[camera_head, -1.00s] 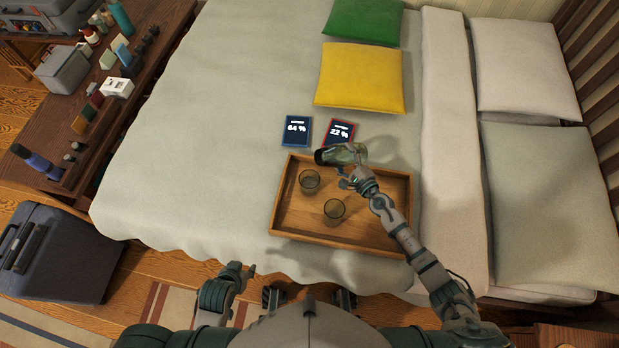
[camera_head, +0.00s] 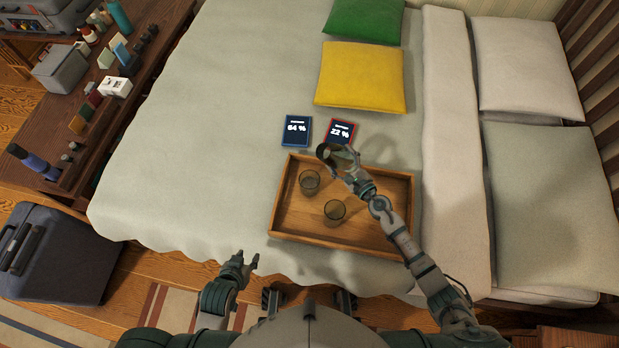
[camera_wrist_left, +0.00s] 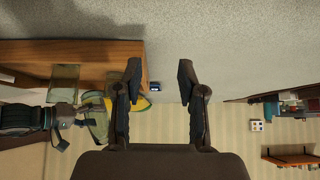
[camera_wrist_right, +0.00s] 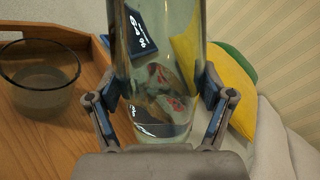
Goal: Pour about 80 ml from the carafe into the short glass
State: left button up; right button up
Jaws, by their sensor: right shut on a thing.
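My right gripper (camera_head: 350,166) is shut on the clear carafe (camera_head: 336,154), held over the tray's back edge. In the right wrist view the carafe (camera_wrist_right: 155,50) stands between the fingers (camera_wrist_right: 161,86), with what looks like liquid low in it. In the head view its dark mouth faces up and left. Two smoky glasses stand upright on the tray: one farther back and left (camera_head: 309,183), one nearer (camera_head: 334,212). I cannot tell which is shorter. No stream shows. My left gripper (camera_head: 246,264) is open and empty off the bed's front edge; its fingers (camera_wrist_left: 159,85) are apart.
The wooden tray (camera_head: 388,235) lies on the bed. A yellow cushion (camera_head: 360,78) lies farther back. The bed left of the tray is clear.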

jog(key=m, duration=0.1)
jog(key=m+b, duration=0.1)
jog(key=m, duration=0.2)
jog(key=shift+w+d+r+m+y+b, duration=0.15)
jog(key=shift+d+m+y+b, duration=0.15)
jog(key=shift+d+y, duration=0.1)
jog(key=shift+r+m, duration=0.25)
jog(key=shift+m, duration=0.15)
pick_arm(q)
jog(key=shift+w+d+r+t+h, duration=0.15)
jog(key=shift+w+d+r+t, duration=0.2)
jog(key=shift+w+t, duration=0.3)
jog(key=shift+w+d+r+t+h, duration=0.1)
jog(key=shift+w+d+r+t, duration=0.1)
jog(key=shift+w+r+t, duration=0.4)
jog(key=shift+w+d+r+t+h, duration=0.15)
jog(key=shift+w+d+r+t, duration=0.15)
jog(key=shift+w, duration=0.5)
pick_arm(e)
jog(key=shift+r+m, duration=0.4)
jog(key=shift+m, duration=0.4)
pick_arm(q)
jog(key=shift+w+f, duration=0.1)
